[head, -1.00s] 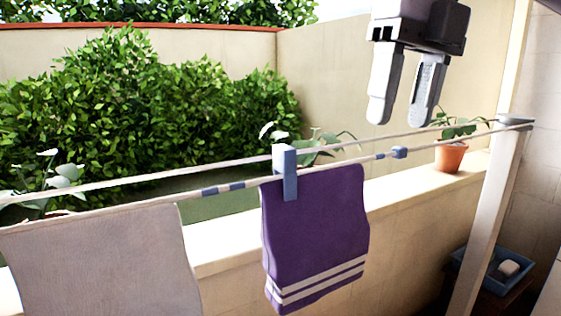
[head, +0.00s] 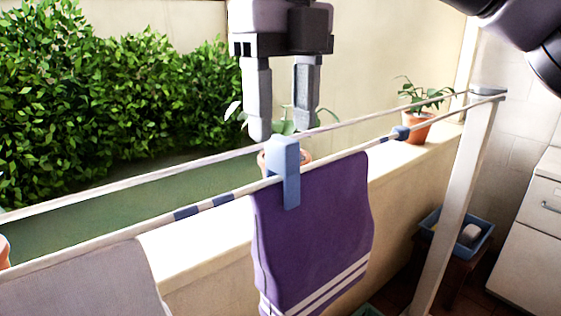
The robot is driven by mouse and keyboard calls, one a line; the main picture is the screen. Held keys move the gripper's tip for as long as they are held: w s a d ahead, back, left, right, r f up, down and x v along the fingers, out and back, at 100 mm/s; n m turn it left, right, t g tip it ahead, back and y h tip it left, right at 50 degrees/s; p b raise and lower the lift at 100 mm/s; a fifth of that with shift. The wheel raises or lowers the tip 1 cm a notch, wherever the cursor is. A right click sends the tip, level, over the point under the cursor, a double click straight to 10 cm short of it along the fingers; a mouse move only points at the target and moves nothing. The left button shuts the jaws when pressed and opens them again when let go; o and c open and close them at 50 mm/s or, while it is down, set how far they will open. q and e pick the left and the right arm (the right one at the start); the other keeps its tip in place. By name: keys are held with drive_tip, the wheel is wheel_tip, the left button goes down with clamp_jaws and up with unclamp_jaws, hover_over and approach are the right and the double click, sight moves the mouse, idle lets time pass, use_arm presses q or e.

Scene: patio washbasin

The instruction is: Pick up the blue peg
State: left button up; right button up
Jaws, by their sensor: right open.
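The blue peg (head: 291,178) is clipped upright over the front clothesline. It holds a purple towel (head: 315,230) with white stripes near its lower edge. My right gripper (head: 281,132) points down just above the peg, its two fingers apart and empty. In the picture, the fingertips are just above the top of the peg; whether they touch it I cannot tell. My left gripper is not in view.
Two lines run to a white post (head: 458,200) at the right. A small blue clip (head: 401,133) sits on the front line. A grey towel (head: 85,285) hangs at left. A potted plant (head: 417,127) stands on the ledge. A blue tray (head: 480,247) holds soap.

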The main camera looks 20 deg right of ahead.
sight(282, 139)
drive_tip(key=shift+w+f, duration=0.15)
drive_tip(key=shift+f, duration=1.7)
clamp_jaws()
drive_tip(key=shift+r, duration=0.1)
